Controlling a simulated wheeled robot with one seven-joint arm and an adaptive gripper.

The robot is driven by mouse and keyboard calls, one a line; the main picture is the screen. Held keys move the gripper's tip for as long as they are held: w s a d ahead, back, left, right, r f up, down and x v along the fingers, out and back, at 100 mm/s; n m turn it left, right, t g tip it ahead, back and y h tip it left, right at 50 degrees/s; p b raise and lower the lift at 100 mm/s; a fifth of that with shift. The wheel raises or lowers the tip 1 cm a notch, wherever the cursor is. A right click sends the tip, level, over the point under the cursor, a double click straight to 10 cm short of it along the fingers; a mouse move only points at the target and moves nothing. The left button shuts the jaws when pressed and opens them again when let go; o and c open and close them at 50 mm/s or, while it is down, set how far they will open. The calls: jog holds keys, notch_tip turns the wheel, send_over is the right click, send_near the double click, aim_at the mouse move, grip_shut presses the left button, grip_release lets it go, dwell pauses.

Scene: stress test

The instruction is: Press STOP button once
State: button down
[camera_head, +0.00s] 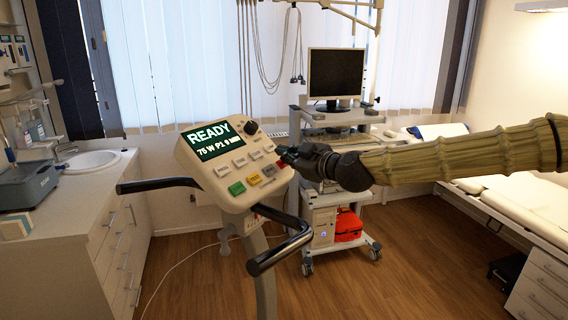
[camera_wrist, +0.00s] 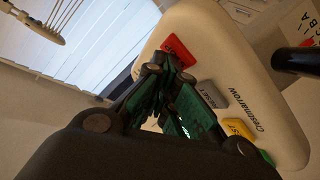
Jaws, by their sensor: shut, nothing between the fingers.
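The cream console (camera_head: 232,165) stands on a post, with its screen reading READY and several buttons below it. The red button, likely STOP, shows in the wrist view (camera_wrist: 178,48); its lettering is not legible. In the head view a bit of red shows beside my fingertips, which partly cover it. My gripper (camera_head: 283,153) comes in from the right, at the console's right edge. In the wrist view my gripper (camera_wrist: 168,62) is shut and empty, its fingertips right by the red button's lower edge. I cannot tell whether they touch it.
A grey RESET button (camera_wrist: 212,94), a yellow button (camera_wrist: 238,128) and a green button (camera_head: 237,188) lie close by. Black handlebars (camera_head: 280,248) stick out from the console. A cart with a monitor (camera_head: 335,75) stands behind; a counter with a sink (camera_head: 90,160) is left.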

jog(key=shift+r, duration=0.1)
jog(key=shift+s+d+r, duration=0.25)
jog(key=shift+d+r, duration=0.1)
jog(key=shift+r, duration=0.15)
dwell(0.3)
jog(key=shift+s+d+r+p, duration=0.3)
jog(key=shift+d+r, duration=0.15)
jog(key=shift+r, duration=0.2)
jog(key=shift+s+d+r+p, duration=0.3)
jog(key=shift+d+r, duration=0.1)
jog(key=shift+r, duration=0.3)
jog(key=shift+s+d+r+p, duration=0.3)
jog(key=shift+d+r, duration=0.15)
jog(key=shift+r, duration=0.2)
jog(key=shift+w, duration=0.1)
jog(key=s+d+r+p, duration=0.2)
jog(key=d+r, duration=0.1)
jog(key=r, duration=0.2)
jog(key=shift+s+d+r, duration=0.2)
jog(key=shift+d+r, duration=0.05)
jog(key=shift+d, duration=0.1)
